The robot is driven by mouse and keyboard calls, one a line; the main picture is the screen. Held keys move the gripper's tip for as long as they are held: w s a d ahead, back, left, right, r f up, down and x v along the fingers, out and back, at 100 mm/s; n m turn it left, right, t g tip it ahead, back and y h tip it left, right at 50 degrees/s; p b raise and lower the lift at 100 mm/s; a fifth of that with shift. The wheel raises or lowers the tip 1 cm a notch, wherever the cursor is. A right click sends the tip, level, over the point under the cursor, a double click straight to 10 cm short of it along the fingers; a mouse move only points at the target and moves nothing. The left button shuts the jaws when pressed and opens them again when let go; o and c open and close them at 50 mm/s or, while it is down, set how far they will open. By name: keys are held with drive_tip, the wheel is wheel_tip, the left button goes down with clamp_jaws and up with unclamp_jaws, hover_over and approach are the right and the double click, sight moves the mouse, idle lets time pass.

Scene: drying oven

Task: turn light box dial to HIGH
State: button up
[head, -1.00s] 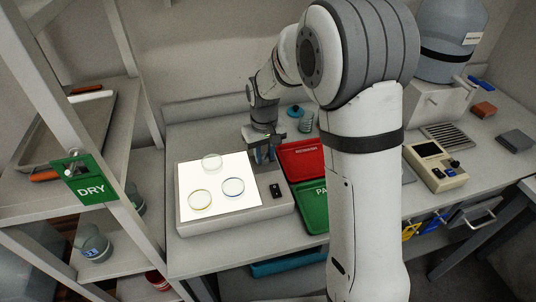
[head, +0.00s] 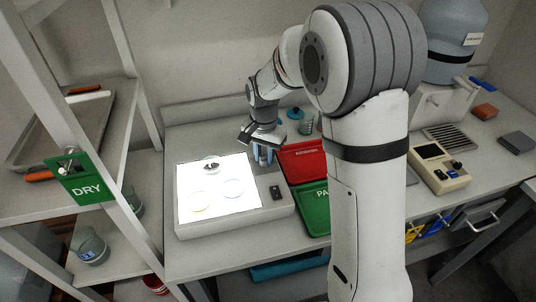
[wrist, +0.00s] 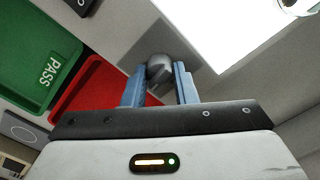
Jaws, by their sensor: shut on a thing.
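The light box (head: 232,226) stands on the bench, and its top panel (head: 215,187) glows bright white. Its dial (wrist: 159,68) shows in the wrist view as a grey rounded knob on a grey plate beside the bright panel. My gripper (head: 263,157) points down at the box's far right corner; in the wrist view its blue fingers (wrist: 158,78) are closed on the sides of the dial. In the head view the gripper hides the dial. The dial's marks cannot be read.
Several glass dishes rest on the panel, washed out by glare; a dark item (head: 211,166) shows at the far one. A black switch (head: 276,192) sits on the box's right side. A red tray (head: 303,160) and green PASS tray (head: 312,205) lie close to the right.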

drive_tip(key=shift+w+r+m, duration=0.15)
drive_tip(key=shift+w+m, duration=0.05)
drive_tip(key=shift+m, duration=0.4)
drive_tip(key=o, duration=0.9)
drive_tip(key=shift+o, duration=0.4)
drive_tip(key=shift+r, duration=3.75)
